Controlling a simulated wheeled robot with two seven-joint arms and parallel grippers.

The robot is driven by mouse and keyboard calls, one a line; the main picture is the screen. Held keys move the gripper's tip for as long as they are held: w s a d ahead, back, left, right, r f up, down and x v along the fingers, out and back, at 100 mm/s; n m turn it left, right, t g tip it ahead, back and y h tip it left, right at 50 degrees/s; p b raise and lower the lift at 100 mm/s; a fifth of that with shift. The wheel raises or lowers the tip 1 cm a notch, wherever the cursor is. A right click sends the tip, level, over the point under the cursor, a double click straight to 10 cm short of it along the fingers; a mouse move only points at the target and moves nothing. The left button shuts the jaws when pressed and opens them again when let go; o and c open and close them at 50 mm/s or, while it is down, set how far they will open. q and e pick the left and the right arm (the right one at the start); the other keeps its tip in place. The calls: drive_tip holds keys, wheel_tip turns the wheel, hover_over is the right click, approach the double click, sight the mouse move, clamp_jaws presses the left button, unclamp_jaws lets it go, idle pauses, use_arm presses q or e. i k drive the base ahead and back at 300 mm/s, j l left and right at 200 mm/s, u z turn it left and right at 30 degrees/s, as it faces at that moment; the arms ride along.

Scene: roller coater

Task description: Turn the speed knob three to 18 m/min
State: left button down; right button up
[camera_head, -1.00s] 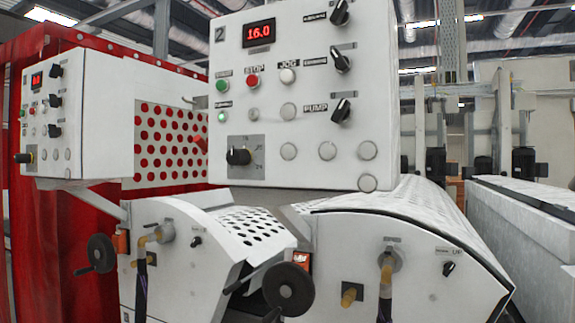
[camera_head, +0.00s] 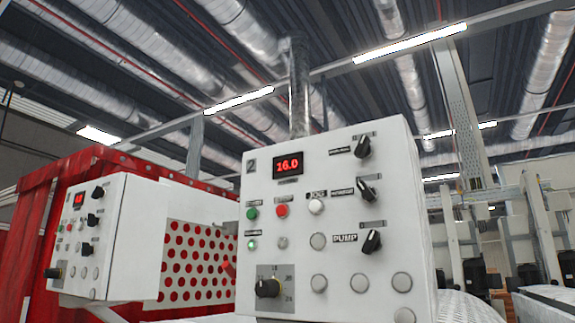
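A white control box (camera_head: 335,240) marked 2 stands in the middle, with a red display (camera_head: 288,165) reading 16.0. A black speed-type knob (camera_head: 268,287) with a printed scale is at its lower left. A second white control box (camera_head: 120,230) stands at the left, with a small red display (camera_head: 78,199) too small to read and a similar black knob (camera_head: 53,273). No panel marked 3 can be made out. Neither of my grippers is in view.
The middle box also carries a green button (camera_head: 252,213), a red button (camera_head: 282,211) and black selector switches (camera_head: 363,147). A red curtain (camera_head: 30,220) and a red-dotted perforated panel (camera_head: 195,262) are at the left. Ceiling ducts fill the top.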

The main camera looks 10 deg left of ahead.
sight(49, 273)
drive_tip(key=u, duration=1.3)
